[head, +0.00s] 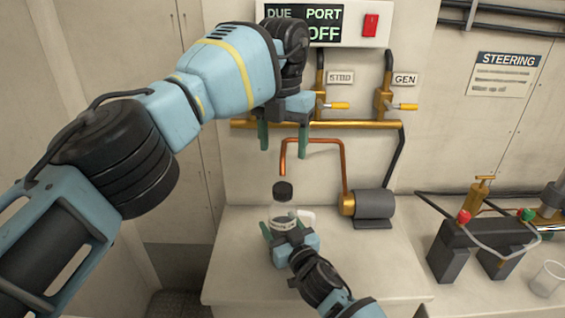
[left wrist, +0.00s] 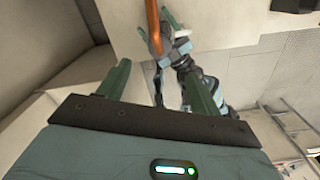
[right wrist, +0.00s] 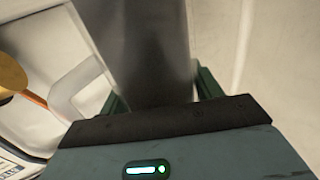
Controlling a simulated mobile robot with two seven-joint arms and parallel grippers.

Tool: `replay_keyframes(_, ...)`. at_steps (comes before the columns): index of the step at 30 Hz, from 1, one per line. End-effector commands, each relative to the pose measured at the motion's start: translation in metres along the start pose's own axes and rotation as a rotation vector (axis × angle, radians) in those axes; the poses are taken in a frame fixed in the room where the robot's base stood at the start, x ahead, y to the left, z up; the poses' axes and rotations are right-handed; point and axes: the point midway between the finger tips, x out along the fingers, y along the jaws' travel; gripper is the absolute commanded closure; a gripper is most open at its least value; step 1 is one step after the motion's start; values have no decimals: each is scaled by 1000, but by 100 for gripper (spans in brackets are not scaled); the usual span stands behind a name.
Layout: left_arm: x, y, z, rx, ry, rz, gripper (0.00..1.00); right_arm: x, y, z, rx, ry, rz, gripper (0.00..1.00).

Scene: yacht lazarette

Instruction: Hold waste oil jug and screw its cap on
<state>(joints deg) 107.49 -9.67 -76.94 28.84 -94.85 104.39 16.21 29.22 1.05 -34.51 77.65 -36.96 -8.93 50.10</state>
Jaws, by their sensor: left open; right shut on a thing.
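The waste oil jug (head: 284,213) stands on the pale counter, clear-bodied with a pale handle on its right. Its black cap (head: 283,190) sits at the jug's top; I cannot tell whether it is threaded on. My right gripper (head: 284,232) is shut on the jug's lower body. In the right wrist view the grey jug body (right wrist: 145,50) fills the space between the fingers, the handle beside it. My left gripper (head: 284,152) is open and empty above the cap, fingers pointing down. The left wrist view shows its fingers (left wrist: 158,85) spread apart.
A copper pipe (head: 315,142) bends down just above the cap, close to my left fingers. A grey pump (head: 374,205) stands right of the jug. Brass valves (head: 385,101) line the wall. A clear cup (head: 548,279) stands far right. The counter's front right (head: 390,270) is clear.

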Motion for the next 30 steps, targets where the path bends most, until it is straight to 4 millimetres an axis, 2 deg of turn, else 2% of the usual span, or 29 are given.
replay_keyframes(6,-13,0,0,1,4,-1,35,0,0,2,2,-3,0,100)
replay_keyframes(17,-16,0,0,1,3,-1,35,0,0,2,2,-3,0,100)
replay_keyframes(18,-16,0,0,1,3,-1,35,0,0,2,2,-3,0,33)
replay_keyframes(23,-16,0,0,1,3,-1,35,0,0,1,1,-2,0,12)
replay_keyframes(30,-16,0,0,1,3,-1,35,0,0,0,0,-1,1,11)
